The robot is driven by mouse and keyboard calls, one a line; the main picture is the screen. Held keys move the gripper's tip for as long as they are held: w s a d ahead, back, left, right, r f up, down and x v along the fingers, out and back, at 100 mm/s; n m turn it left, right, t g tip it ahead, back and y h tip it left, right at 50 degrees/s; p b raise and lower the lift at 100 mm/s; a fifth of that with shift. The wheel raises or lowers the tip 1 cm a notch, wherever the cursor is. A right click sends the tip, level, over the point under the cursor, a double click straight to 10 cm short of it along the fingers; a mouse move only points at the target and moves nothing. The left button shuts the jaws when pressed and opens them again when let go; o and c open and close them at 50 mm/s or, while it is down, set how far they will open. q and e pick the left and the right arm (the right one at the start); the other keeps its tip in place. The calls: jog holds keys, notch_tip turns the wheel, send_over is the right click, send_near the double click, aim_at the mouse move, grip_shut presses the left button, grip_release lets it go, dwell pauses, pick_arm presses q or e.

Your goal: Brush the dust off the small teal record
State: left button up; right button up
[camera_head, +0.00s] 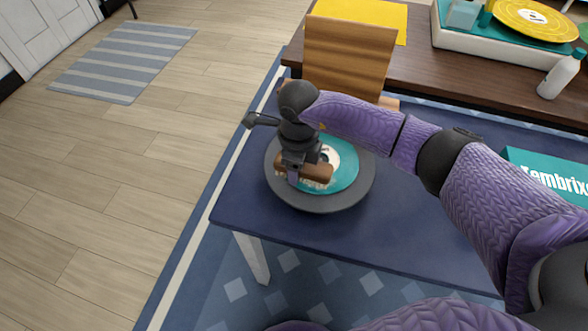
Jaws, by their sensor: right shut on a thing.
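The small teal record (345,173) lies on a round dark grey platter (338,203) at the left part of the dark blue table. My right gripper (297,172) reaches over the platter from the right and is shut on a wooden brush (318,174). The brush is over the left part of the record, with pale bristles showing under its edge; I cannot tell whether they touch the surface. The gripper and wrist hide the record's left and upper parts. My left gripper is not in view.
A teal box with white lettering (550,178) is on the right. A wooden chair (348,55) stands behind the platter. The brown table behind holds a yellow sheet (382,13), a white and teal record player (460,42) with a yellow record (531,17), and a white bottle (560,75).

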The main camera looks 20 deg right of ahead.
jog(key=shift+d+r+p, duration=0.1)
jog(key=shift+r+p, duration=0.2)
jog(key=shift+r, duration=0.3)
jog(key=shift+r+p, duration=0.55)
jog(key=shift+r, duration=0.2)
jog(key=shift+r+p, duration=0.55)
jog(key=shift+r, duration=0.15)
jog(key=shift+r+p, duration=0.5)
jog(key=shift+r, duration=0.35)
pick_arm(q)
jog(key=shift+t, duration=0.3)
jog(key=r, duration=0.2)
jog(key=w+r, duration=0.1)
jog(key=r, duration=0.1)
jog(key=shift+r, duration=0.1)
